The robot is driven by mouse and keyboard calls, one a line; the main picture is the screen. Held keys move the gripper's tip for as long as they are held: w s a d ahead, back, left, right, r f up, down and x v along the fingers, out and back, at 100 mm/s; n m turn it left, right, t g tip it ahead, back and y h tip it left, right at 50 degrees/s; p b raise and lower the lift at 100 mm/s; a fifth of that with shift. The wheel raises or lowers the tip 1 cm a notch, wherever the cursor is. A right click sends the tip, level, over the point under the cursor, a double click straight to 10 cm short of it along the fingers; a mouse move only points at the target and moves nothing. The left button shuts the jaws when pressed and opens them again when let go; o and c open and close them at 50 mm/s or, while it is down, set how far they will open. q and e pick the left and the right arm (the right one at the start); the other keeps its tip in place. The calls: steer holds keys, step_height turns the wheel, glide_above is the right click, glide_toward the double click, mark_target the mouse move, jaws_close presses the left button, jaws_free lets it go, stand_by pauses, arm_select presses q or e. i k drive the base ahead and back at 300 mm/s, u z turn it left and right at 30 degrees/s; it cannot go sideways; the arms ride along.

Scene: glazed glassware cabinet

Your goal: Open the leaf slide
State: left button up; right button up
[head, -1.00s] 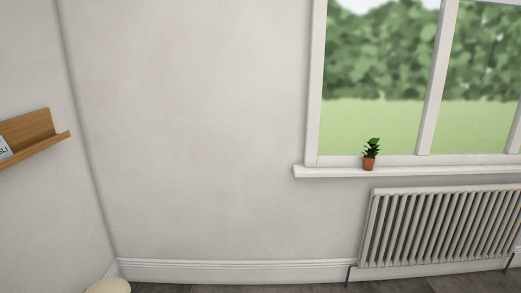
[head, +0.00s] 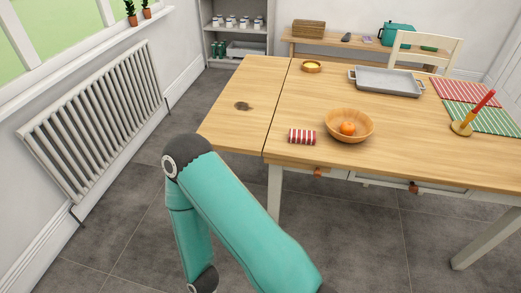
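A wooden table (head: 400,147) stands on the right of the head view. Its left section, a leaf (head: 228,110), lies level with the rest of the top beyond a thin dark seam. Under the front edge are a small orange-brown tab (head: 318,172) near the left leg and another (head: 413,187) further right. I cannot tell which part is the leaf slide. One teal arm of mine rises in front of the table and bends down again at a dark joint. Neither gripper shows.
On the table are a wooden bowl (head: 334,119) with an orange fruit, a red-striped roll (head: 302,136), a grey tray (head: 387,89), a small dish (head: 311,67) and a candle holder (head: 461,128). A radiator (head: 95,125) is on the left wall. Grey floor is clear between.

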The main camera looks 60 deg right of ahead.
mark_target(318, 170)
steer(key=u, duration=0.55)
steer(key=i, duration=0.15)
steer(key=z, duration=2.35)
steer(key=i, duration=0.55)
steer(key=z, duration=5.65)
steer(key=i, duration=0.55)
steer(key=u, duration=5.7)
